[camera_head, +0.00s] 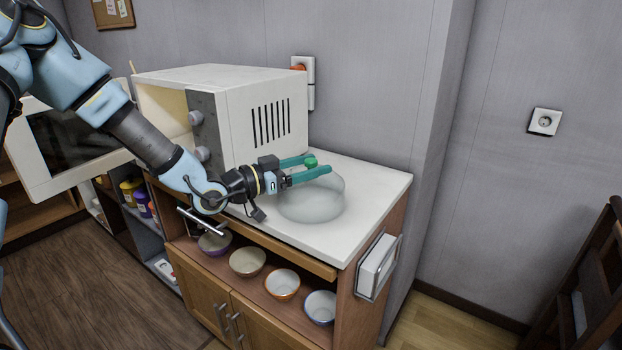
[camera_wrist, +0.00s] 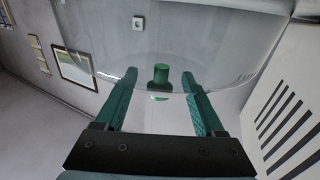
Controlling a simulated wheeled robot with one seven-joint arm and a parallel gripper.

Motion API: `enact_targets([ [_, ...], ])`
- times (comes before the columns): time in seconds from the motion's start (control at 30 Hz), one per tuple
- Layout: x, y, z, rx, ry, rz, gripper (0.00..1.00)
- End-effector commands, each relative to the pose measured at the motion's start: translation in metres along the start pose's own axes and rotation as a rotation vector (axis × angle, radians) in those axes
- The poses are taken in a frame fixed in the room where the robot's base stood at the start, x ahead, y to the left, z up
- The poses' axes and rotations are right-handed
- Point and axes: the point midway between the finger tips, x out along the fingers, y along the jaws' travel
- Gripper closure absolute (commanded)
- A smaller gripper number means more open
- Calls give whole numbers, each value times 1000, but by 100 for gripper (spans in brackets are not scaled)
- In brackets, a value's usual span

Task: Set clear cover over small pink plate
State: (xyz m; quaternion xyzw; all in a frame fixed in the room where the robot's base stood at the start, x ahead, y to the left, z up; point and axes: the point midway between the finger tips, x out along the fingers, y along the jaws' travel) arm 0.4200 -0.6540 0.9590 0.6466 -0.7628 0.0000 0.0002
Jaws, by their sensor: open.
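The clear cover (camera_head: 312,202) is a see-through dome with a green knob (camera_head: 310,161), and it stands on the white counter to the right of the microwave. My gripper (camera_head: 319,163) reaches in from the left at knob height, with its two green fingers apart. In the wrist view the knob (camera_wrist: 160,76) lies between the open fingertips (camera_wrist: 159,80), with a gap visible on both sides. The dome's clear wall (camera_wrist: 160,40) fills the top of that view. I cannot make out a small pink plate in either view.
The white microwave (camera_head: 220,110) stands left of the cover, its door (camera_head: 70,145) open. The white counter (camera_head: 375,185) is clear to the right of the cover. Several bowls sit on the shelf below, including a white one (camera_head: 320,307). A wall is behind.

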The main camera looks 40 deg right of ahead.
Motion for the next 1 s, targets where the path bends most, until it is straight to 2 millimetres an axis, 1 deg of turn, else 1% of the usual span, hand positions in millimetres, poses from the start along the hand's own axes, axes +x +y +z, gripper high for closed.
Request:
enact_targets([
  [0.2, 1, 0, 0, 0, 0, 0, 29],
  [0.83, 0, 0, 0, 0, -1, 0, 100],
  [1.0, 0, 0, 0, 0, 0, 0, 100],
])
